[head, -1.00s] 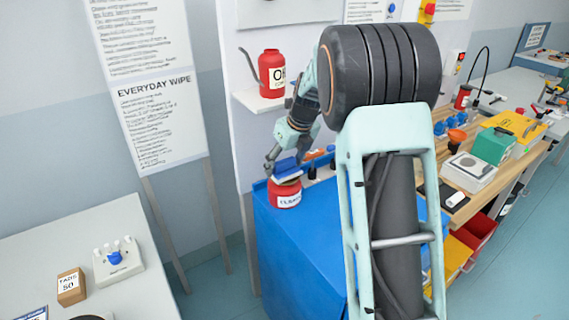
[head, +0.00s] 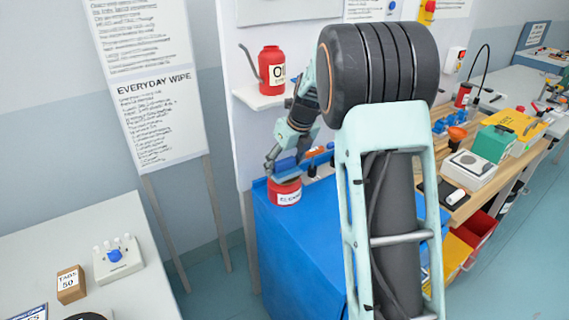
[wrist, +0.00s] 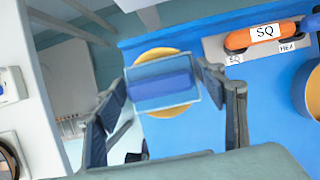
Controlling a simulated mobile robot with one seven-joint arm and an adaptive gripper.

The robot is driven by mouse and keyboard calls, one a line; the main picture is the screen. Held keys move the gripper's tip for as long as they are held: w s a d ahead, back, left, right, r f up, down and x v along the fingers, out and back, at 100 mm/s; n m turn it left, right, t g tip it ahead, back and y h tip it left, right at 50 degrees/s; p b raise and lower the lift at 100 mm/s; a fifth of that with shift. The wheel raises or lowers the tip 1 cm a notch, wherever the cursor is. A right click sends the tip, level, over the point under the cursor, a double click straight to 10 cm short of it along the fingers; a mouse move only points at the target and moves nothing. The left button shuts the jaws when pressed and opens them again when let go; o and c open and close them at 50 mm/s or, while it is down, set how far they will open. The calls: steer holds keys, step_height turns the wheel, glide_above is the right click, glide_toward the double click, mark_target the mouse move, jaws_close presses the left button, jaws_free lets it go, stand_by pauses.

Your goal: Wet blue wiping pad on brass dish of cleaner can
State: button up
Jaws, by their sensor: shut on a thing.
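The blue wiping pad (wrist: 163,86) is held between the two fingers of my gripper (wrist: 166,92) in the wrist view. The round brass dish (wrist: 160,53) shows past the pad's edges, directly behind it. In the head view, the red cleaner can (head: 285,193) with a white label stands on the corner of the blue bench. My gripper (head: 283,168) is right over the can, with the pad at its top. The pad hides most of the dish, and I cannot tell how firmly the two touch.
An orange tool marked SQ (wrist: 262,34) lies in a holder beside the can. A red oil can (head: 271,70) stands on a shelf (head: 262,98) above. The blue bench (head: 290,245) has bare room in front of the can.

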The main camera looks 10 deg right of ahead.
steer(key=shift+s, duration=0.1)
step_height(320, 180, up, 7)
steer(key=p, duration=0.7)
